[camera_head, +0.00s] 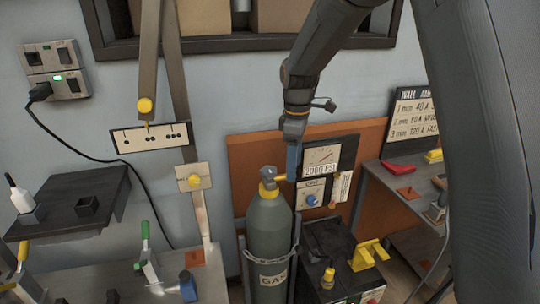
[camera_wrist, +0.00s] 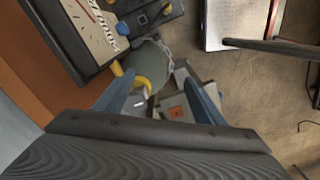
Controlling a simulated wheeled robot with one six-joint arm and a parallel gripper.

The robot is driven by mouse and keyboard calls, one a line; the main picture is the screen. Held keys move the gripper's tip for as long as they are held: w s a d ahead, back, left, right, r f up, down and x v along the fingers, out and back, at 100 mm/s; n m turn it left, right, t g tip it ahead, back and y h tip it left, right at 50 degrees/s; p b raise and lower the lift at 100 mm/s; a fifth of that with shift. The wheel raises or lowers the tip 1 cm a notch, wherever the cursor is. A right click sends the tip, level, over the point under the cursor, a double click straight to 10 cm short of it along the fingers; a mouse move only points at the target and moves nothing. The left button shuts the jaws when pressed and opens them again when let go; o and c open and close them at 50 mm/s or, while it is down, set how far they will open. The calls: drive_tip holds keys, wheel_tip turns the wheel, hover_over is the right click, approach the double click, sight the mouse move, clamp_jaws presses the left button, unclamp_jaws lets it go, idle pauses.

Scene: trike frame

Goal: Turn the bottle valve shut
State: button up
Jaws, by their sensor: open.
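The grey-green gas bottle (camera_head: 268,238) stands upright beside the welding machine, with a chain around it. Its grey valve (camera_head: 268,173) sits on top above a yellow collar. My gripper (camera_head: 293,178) points down just right of the valve in the head view, with one blue finger visible. In the wrist view my open gripper (camera_wrist: 154,75) has its blue fingers spread. The grey valve (camera_wrist: 138,102) shows between them, closer to the left finger, by the yellow fitting. The bottle (camera_wrist: 152,58) is partly hidden. I cannot tell whether a finger touches the valve.
A gauge panel (camera_head: 322,158) reading 2000 PSI, with a blue knob (camera_head: 312,200), is close behind my gripper. The welding machine (camera_head: 335,250) stands right of the bottle. A shelf with a red item (camera_head: 398,166) is farther right. A workbench with clamps (camera_head: 148,262) is left.

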sight(269, 169)
drive_tip(key=w+a+r+n, duration=0.1)
drive_tip(key=w+a+n, duration=0.1)
drive_tip(key=w+a+r+n+p, duration=0.1)
drive_tip(key=w+a+n, duration=0.1)
drive_tip(key=w+a+n+p, duration=0.1)
drive_tip(key=w+a+n, duration=0.1)
drive_tip(key=a, duration=0.1)
drive_tip(key=shift+w+r, duration=0.2)
drive_tip(key=shift+r, duration=0.2)
drive_tip(key=shift+w+a+f, duration=0.1)
drive_tip(key=shift+a+f, duration=0.1)
wheel_tip(269, 169, down, 7)
drive_tip(key=p, duration=0.2)
drive_tip(key=shift+f+p, duration=0.15)
drive_tip(key=shift+p, duration=0.25)
drive_tip(key=shift+c, duration=0.4)
drive_tip(key=c, duration=1)
drive_tip(key=shift+o, duration=0.2)
